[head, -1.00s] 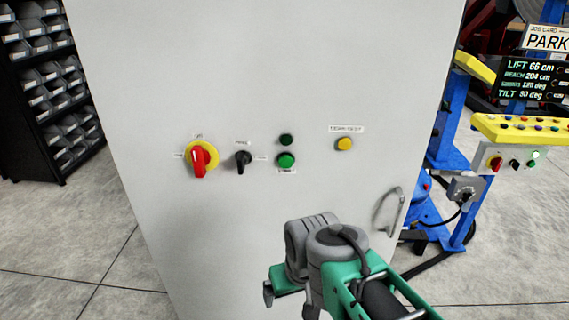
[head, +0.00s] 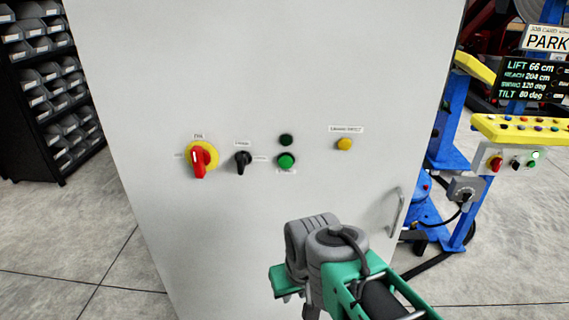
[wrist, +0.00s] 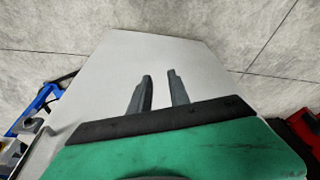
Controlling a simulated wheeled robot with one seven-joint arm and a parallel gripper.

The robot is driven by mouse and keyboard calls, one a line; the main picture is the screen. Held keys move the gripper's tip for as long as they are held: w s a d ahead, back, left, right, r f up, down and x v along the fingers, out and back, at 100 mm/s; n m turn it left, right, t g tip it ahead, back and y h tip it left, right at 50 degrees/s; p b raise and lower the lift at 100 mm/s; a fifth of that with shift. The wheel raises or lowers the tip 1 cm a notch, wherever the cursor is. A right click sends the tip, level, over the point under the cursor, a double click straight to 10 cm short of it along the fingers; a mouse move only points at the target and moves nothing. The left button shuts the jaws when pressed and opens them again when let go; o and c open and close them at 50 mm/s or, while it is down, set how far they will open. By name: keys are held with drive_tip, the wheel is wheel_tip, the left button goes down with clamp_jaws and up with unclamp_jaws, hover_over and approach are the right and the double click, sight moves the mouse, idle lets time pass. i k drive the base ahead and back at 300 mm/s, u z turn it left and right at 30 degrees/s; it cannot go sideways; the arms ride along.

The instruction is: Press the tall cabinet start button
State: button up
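The tall cabinet (head: 240,70) is pale grey and stands straight ahead in the head view. On its door is a bright green round button (head: 286,161) with a small unreadable label below it. A darker green round lamp or button (head: 286,140) sits just above. My gripper is mostly hidden behind my wrist in the head view, low and to the right of the green button, apart from it. In the wrist view my gripper (wrist: 160,76) shows two dark fingers with a gap between them, empty. A pale surface, likely the cabinet, lies beyond them; no button shows there.
Left of the button are a black selector knob (head: 243,161) and a red-on-yellow rotary switch (head: 202,160). A yellow button (head: 345,144) is to the upper right. The door handle (head: 397,212) stands out near my arm. A blue machine (head: 448,130) stands at the right.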

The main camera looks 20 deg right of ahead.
sight(286, 162)
drive_tip(key=z, duration=1.2)
drive_tip(key=k, duration=1)
drive_tip(key=u, duration=1.65)
drive_tip(key=i, duration=0.5)
